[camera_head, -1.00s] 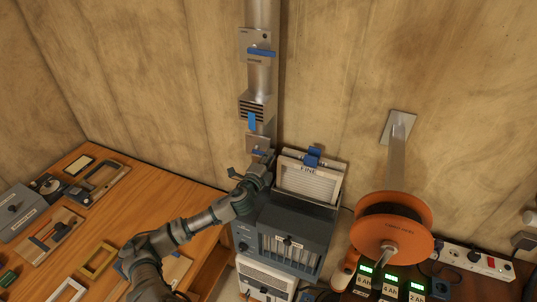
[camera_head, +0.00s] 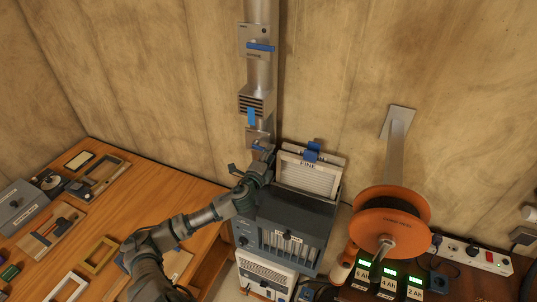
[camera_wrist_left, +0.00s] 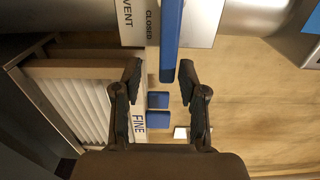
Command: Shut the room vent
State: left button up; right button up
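A silver duct runs up the wall. Its louvred grille (camera_head: 256,103) has a blue tab (camera_head: 251,117) on its front. Below it is a small plate with a blue lever (camera_head: 262,149). My left gripper (camera_head: 253,165) is just below this lever. In the left wrist view, the gripper (camera_wrist_left: 159,72) is open, and the end of a blue lever (camera_wrist_left: 171,40) lies between its fingertips, closer to the right one, without clear contact. The plate beside it (camera_wrist_left: 133,22) reads "VENT" and "CLOSED"; the rest of its label is cut off. My right gripper is not in view.
Another blue lever (camera_head: 261,47) is higher on the duct. A white "FINE" filter (camera_head: 308,176) with a blue clip (camera_head: 312,150) stands on the grey unit (camera_head: 290,215) beside the gripper. An orange reel (camera_head: 390,222) is at right, a wooden bench (camera_head: 140,205) at left.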

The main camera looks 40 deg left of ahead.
pick_arm(q)
jog(key=shift+r, duration=0.1)
jog(key=v, duration=1.2)
dwell(0.4)
